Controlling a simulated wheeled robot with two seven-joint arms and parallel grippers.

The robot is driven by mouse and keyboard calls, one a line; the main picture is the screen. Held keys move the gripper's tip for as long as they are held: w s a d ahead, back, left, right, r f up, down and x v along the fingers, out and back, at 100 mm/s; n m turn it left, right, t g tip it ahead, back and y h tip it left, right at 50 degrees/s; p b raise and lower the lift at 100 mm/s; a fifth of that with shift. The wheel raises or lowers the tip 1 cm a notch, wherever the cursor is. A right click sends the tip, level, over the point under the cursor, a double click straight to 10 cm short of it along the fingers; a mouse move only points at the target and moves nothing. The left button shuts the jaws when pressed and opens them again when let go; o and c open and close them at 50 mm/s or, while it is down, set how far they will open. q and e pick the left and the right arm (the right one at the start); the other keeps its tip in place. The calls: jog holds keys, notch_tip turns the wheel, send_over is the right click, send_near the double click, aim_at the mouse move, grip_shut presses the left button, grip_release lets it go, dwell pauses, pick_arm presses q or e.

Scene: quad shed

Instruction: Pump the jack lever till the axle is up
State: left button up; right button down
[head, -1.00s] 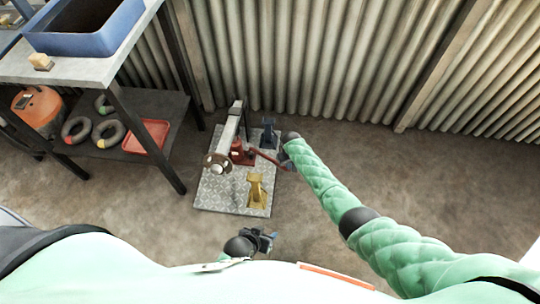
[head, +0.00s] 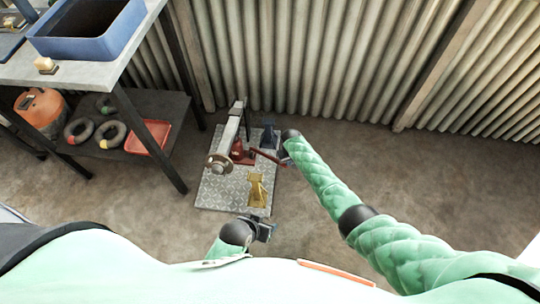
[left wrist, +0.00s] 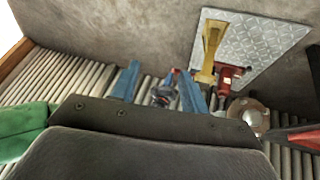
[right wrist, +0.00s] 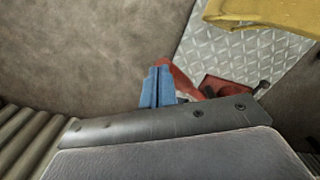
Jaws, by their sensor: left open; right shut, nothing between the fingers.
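The red jack (head: 239,154) stands on a metal tread plate (head: 215,195) under the grey axle (head: 229,130), which has a round hub (head: 220,164) at its near end. The red jack lever (head: 268,156) slants down to the right. My right gripper (head: 286,158) is at the lever's outer end. In the right wrist view its blue fingers (right wrist: 158,88) are shut with nothing between them, overlapping the lever (right wrist: 180,78); contact cannot be told. My left gripper (head: 264,230) is open and empty near the plate's front edge; its fingers show apart in the left wrist view (left wrist: 160,85).
A yellow stand (head: 257,190) and a blue stand (head: 269,135) are on the plate. A workbench (head: 85,68) with a blue bin (head: 88,45) stands left; its shelf holds a red tray (head: 148,137). Corrugated wall lies behind. The floor at right is clear.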

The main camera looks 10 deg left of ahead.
jog(key=shift+r+p, duration=0.85)
jog(key=shift+r, duration=0.25)
pick_arm(q)
notch_tip(320, 180, up, 10)
jog(key=shift+s+a+f+g, duration=0.15)
jog(key=shift+s+a+g, duration=0.2)
jog(key=shift+s+g, duration=0.05)
jog(key=shift+f, duration=0.25)
jog(key=shift+f, duration=0.15)
